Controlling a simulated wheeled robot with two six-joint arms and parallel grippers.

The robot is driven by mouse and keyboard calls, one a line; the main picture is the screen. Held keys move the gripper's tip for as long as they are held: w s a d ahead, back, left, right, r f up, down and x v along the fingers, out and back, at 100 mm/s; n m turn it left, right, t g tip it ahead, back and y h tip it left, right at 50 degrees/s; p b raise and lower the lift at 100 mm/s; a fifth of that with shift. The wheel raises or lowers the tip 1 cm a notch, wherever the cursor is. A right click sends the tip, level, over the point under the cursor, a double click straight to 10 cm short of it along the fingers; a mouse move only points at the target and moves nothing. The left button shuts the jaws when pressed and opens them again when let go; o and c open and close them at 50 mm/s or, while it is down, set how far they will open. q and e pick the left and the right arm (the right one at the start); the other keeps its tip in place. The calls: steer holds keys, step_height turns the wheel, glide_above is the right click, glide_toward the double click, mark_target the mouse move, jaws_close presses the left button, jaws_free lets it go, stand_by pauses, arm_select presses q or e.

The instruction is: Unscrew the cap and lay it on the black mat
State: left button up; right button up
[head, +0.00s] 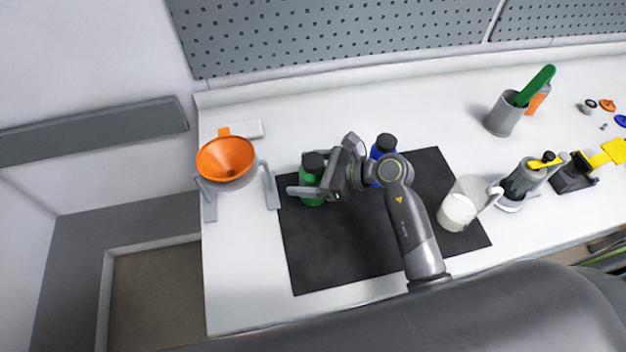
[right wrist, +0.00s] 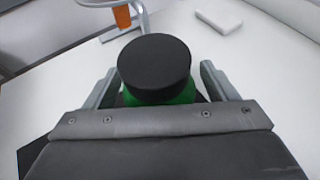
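A green bottle (head: 312,199) with a black cap (head: 313,161) stands upright at the left part of the black mat (head: 335,262). The cap also shows in the right wrist view (right wrist: 154,66), with a little of the green bottle (right wrist: 178,96) below it. My right gripper (head: 309,179) is around the green bottle from the right, one finger on each side. In the right wrist view the fingers look spread, with a gap beside the cap. The cap sits on the bottle. My left gripper is not in view.
A blue bottle (head: 376,153) with a black cap stands behind my right arm. An orange funnel (head: 226,158) sits on a grey stand at the left. A white jug (head: 459,206) stands at the mat's right edge. The mat's front left part is clear.

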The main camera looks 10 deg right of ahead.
mark_target(306, 158)
steer(key=c, duration=1.2)
steer(key=shift+r, duration=0.1)
step_height(306, 158, up, 10)
steer(key=shift+f+b, duration=0.1)
steer(key=shift+b, duration=0.95)
steer(key=o, duration=0.6)
steer(key=c, duration=0.8)
